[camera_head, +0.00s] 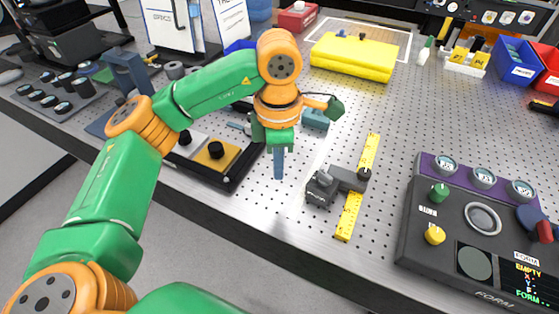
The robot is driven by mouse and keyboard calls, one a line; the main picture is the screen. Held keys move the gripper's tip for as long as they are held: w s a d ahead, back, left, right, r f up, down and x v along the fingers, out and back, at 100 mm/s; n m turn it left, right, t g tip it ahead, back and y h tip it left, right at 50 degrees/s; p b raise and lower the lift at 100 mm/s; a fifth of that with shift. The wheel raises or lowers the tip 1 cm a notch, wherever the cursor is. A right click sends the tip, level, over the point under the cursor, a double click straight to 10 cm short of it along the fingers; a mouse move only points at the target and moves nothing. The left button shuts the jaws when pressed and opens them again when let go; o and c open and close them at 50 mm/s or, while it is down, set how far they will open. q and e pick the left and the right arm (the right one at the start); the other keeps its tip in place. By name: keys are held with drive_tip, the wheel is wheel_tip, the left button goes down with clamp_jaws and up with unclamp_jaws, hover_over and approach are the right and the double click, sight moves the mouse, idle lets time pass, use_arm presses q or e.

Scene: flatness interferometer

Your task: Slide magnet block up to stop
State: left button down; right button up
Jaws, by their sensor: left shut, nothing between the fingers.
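A dark grey block (321,188) with a small knob on top stands on the perforated metal table; it looks like the magnet block. A grey arm (347,179) runs from it to the right, onto a yellow strip (349,214). I cannot tell for certain which part is the stop. My left gripper (279,174) points straight down, with its narrow blue fingers shut and empty. In the picture it is left of the dark grey block, with a gap between them. My right gripper is not in view.
A dark tray (229,182) with black-knobbed plates lies left of my left gripper. A blue block (316,119) sits behind it. A yellow case (354,56) lies at the back. A control console (413,222) stands at the right. The table in front of the gripper is bare.

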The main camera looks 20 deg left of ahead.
sight(309, 185)
use_arm(q)
wheel_tip(309, 185, down, 7)
drive_tip(key=shift+s+f+p, duration=0.1)
drive_tip(key=shift+f+p, duration=0.1)
drive_tip(key=shift+p, duration=0.65)
drive_tip(key=d, duration=0.1)
drive_tip(key=w+d+p, duration=0.1)
drive_tip(key=d+p, duration=0.1)
drive_tip(key=shift+w+d+f, duration=0.1)
drive_tip(key=shift+w, duration=0.25)
drive_tip(key=shift+w+d+f, duration=0.1)
drive_tip(key=shift+d, duration=0.3)
drive_tip(key=shift+a, duration=0.1)
drive_tip(key=shift+w+f+b, duration=0.15)
drive_tip(key=shift+f+b, duration=0.05)
drive_tip(key=shift+b, duration=0.15)
drive_tip(key=shift+w+d+b, duration=0.3)
drive_tip(key=shift+d+b, duration=0.45)
drive_tip(key=shift+d, duration=0.05)
drive_tip(key=shift+d+r, duration=0.2)
